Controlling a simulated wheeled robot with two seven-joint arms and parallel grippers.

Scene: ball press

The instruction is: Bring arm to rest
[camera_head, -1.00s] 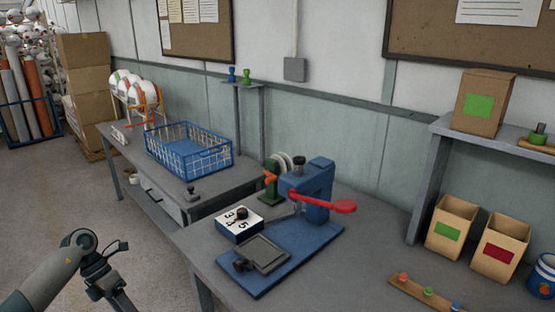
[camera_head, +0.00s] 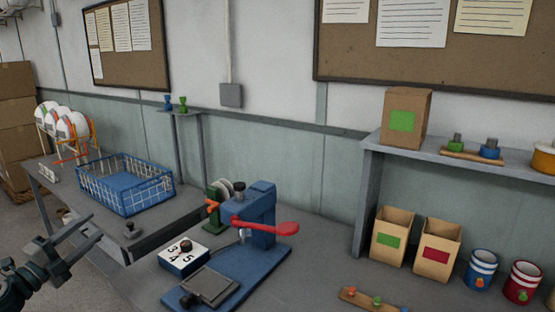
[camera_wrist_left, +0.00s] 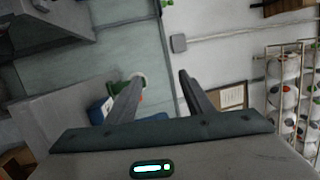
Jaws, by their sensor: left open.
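My left gripper (camera_head: 66,238) is at the left edge of the head view, above the floor and in front of the grey bench. Its two fingers are apart with nothing between them. In the left wrist view the same open fingers (camera_wrist_left: 158,85) point toward the wall. My right arm and gripper do not show. The blue press (camera_head: 262,212) with its red lever (camera_head: 265,227) stands on the nearer bench, clear of my left gripper.
A blue wire basket (camera_head: 126,186) sits on the far bench (camera_head: 60,190). A numbered block (camera_head: 184,256) is beside the press. Boxes with green (camera_head: 392,236) and red (camera_head: 437,250) labels stand at right, near striped cans (camera_head: 481,270). A shelf (camera_head: 410,144) overhangs them.

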